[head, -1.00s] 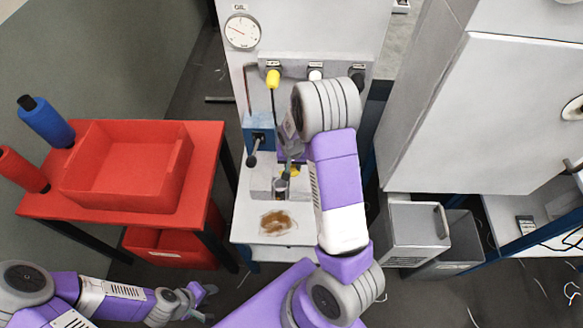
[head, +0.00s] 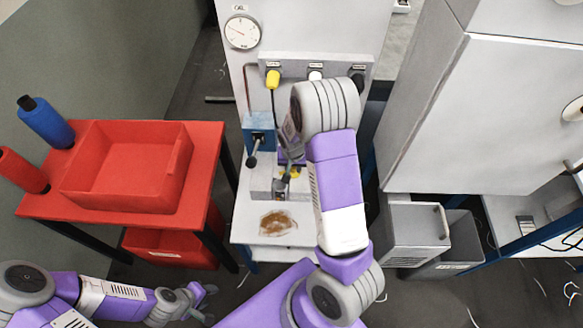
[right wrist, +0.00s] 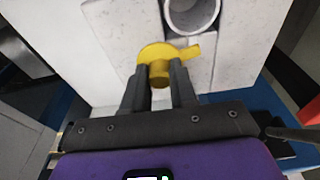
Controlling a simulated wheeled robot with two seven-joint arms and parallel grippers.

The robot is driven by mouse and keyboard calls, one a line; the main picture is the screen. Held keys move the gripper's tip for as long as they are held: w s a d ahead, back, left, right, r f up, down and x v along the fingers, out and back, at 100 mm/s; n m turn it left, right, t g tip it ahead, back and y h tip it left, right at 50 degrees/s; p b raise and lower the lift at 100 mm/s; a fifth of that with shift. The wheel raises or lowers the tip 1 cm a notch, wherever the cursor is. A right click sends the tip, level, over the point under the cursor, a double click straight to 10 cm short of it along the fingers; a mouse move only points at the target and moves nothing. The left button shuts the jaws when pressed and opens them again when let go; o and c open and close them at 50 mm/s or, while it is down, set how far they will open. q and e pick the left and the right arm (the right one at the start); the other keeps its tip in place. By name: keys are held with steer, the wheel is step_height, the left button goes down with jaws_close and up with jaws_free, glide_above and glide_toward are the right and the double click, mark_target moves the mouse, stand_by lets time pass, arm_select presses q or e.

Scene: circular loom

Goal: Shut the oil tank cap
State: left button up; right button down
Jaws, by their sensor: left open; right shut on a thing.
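The yellow oil tank cap (right wrist: 158,52) is between the fingers of my right gripper (right wrist: 160,82) in the right wrist view. A tab sticks out from its right side. The grey round filler neck (right wrist: 192,14) is at the top of that view, just beyond and right of the cap, and its mouth looks uncovered. In the head view, bits of yellow cap (head: 293,172) show beside my right gripper (head: 283,182), low in front of the machine; the gripper partly hides the neck there. My left gripper (head: 208,300) is open and empty at the lower left.
A brown oil stain (head: 277,223) lies on the white ledge in front. A blue box with a black-knobbed lever (head: 258,130) is left of my right gripper. A red table (head: 200,207) with a red tray stands left, a grey bin (head: 418,232) right.

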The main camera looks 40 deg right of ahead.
steer(key=shift+s+a+f, duration=0.1)
steer(key=shift+s+a, duration=0.3)
steer(key=shift+s, duration=0.15)
steer(key=shift+s+a, duration=0.65)
steer(key=shift+a, duration=0.05)
steer(key=shift+s+a+p, duration=0.35)
steer(key=shift+a+p, duration=0.05)
steer(key=shift+a, duration=0.45)
steer(key=shift+w, duration=0.1)
